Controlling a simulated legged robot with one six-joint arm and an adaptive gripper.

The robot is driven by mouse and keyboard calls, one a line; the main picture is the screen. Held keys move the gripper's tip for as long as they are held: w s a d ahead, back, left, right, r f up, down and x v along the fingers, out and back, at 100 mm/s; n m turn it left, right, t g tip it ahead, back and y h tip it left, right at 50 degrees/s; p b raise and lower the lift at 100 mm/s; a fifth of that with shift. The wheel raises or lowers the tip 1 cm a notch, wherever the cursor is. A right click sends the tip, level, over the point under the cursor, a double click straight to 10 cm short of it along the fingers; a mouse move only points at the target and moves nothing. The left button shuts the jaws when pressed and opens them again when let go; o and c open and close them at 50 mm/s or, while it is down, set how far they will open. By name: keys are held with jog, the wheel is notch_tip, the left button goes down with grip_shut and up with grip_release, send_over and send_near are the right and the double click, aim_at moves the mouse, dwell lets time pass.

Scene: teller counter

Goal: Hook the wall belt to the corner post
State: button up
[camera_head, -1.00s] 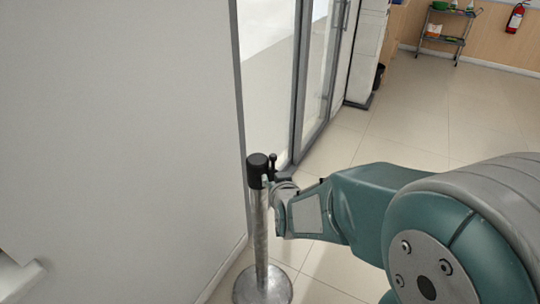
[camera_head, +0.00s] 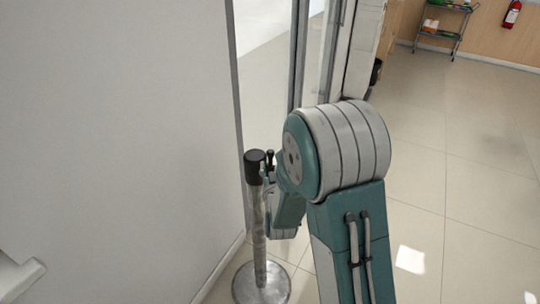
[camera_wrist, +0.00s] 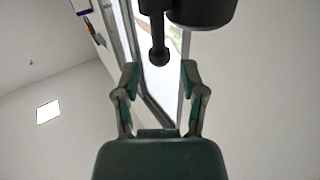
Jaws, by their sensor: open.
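The corner post (camera_head: 260,235) stands upright near the white wall, a metal tube with a black head (camera_head: 255,162) and a round base. A small black knobbed peg rises beside the head; it shows in the wrist view as a black peg with a round end (camera_wrist: 159,52). The dark post head (camera_wrist: 205,12) is at the top of that view. My gripper (camera_wrist: 160,72) is open, its fingers apart on either side below the peg's round end. In the head view my arm hides most of the gripper. I cannot make out a wall belt or its hook.
The white wall (camera_head: 120,130) runs close along the left of the post. A glass door (camera_head: 315,55) is behind it. Tiled floor (camera_head: 430,200) lies open to the right. A shelf cart (camera_head: 445,25) and a fire extinguisher (camera_head: 512,14) are far back.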

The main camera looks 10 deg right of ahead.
aim_at(270, 157)
jog(key=w, duration=0.5)
jog(key=shift+d, duration=0.35)
jog(key=shift+c, duration=0.4)
grip_shut()
